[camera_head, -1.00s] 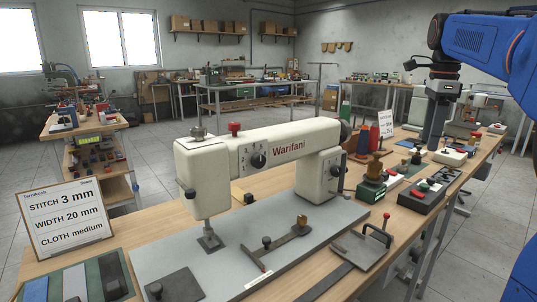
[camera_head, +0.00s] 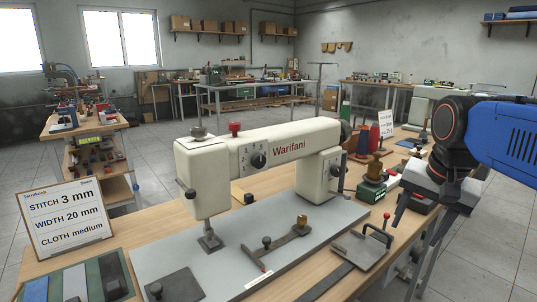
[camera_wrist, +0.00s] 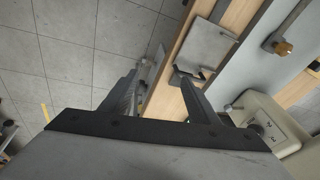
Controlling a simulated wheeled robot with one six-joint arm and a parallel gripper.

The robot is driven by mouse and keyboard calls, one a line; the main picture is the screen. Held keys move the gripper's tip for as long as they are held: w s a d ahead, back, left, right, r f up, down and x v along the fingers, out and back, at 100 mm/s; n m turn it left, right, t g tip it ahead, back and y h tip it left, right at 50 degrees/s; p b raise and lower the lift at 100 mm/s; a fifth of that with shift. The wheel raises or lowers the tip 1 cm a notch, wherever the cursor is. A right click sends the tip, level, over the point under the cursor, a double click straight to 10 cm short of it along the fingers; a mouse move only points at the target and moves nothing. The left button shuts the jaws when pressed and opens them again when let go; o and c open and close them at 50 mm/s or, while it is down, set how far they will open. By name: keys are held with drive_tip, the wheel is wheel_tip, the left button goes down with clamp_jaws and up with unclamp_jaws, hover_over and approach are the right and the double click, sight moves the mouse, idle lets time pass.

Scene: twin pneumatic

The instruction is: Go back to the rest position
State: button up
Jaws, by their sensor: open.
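My gripper (camera_head: 418,250) is at the right of the head view, pointing down beside the front edge of the workbench. In the wrist view my gripper (camera_wrist: 158,88) shows two dark fingers spread well apart with nothing between them. The cream sewing machine (camera_head: 270,155) marked "Warifani" stands on its grey base plate, to the left of my gripper. Its cream body also shows at the lower right of the wrist view (camera_wrist: 270,120). My arm partly hides the right part of the bench.
A hinged metal plate (camera_head: 362,249) with a red-tipped lever sits near the front edge. A wooden-handled stamp (camera_head: 374,170) stands behind it. Open tiled floor (camera_head: 490,255) lies at the right.

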drive_tip(key=s+a+f+n+t, duration=0.1)
drive_tip(key=s+a+f+n, duration=0.2)
drive_tip(key=s+f+n, duration=0.5)
wheel_tip(320, 180, down, 6)
drive_tip(key=shift+s+r+t, duration=0.1)
drive_tip(key=shift+s+t, duration=0.2)
drive_tip(key=shift+s, duration=0.85)
